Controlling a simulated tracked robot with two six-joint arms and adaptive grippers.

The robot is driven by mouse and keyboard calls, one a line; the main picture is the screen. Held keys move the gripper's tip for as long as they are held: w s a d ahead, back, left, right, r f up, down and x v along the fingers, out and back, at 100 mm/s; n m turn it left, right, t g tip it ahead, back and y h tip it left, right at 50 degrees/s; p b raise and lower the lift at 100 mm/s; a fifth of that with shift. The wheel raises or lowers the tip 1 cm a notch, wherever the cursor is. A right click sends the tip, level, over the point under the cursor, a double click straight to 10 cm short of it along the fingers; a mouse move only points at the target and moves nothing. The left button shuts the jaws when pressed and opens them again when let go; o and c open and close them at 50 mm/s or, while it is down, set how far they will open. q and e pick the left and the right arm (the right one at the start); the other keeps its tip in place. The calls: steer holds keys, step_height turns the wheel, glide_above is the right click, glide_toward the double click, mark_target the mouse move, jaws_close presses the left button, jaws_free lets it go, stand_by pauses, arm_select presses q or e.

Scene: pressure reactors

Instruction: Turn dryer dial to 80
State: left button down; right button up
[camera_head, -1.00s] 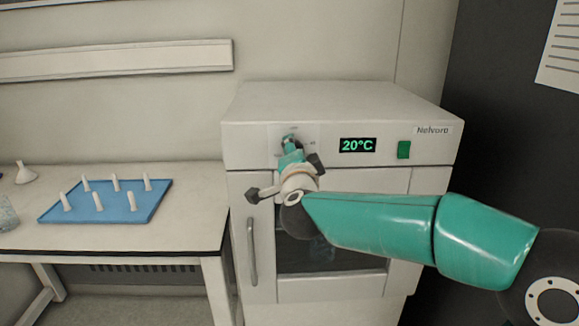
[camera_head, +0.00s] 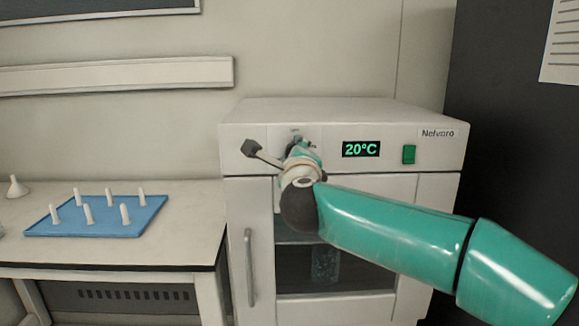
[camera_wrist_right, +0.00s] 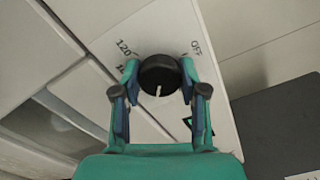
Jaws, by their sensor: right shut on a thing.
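The dryer (camera_head: 330,110) is a white cabinet whose green display (camera_head: 361,149) reads 20°C. In the right wrist view its black dial (camera_wrist_right: 160,76) has a white pointer line directed toward the bottom of the picture. The markings OFF and 120 show beside it; other markings are partly hidden. My right gripper (camera_wrist_right: 159,72) is shut on the dial, one finger on each side. In the head view the right gripper (camera_head: 299,146) is at the panel's upper left and mostly hides the dial. My left gripper is not in view.
A green switch (camera_head: 409,154) sits right of the display. The dryer door has a vertical handle (camera_head: 250,268) and a dark window. At left, a bench holds a blue tray (camera_head: 150,228) with several white pegs and a white funnel (camera_head: 17,187).

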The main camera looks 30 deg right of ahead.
steer(key=m+b, duration=0.2)
steer(key=m, duration=0.1)
steer(key=shift+f+m, duration=0.1)
steer(key=shift+m, duration=0.2)
steer(key=shift+m+b, duration=0.8)
steer(key=shift+m, duration=0.5)
steer(key=o, duration=1.1)
steer(key=shift+w, duration=0.15)
steer(key=shift+o, duration=0.2)
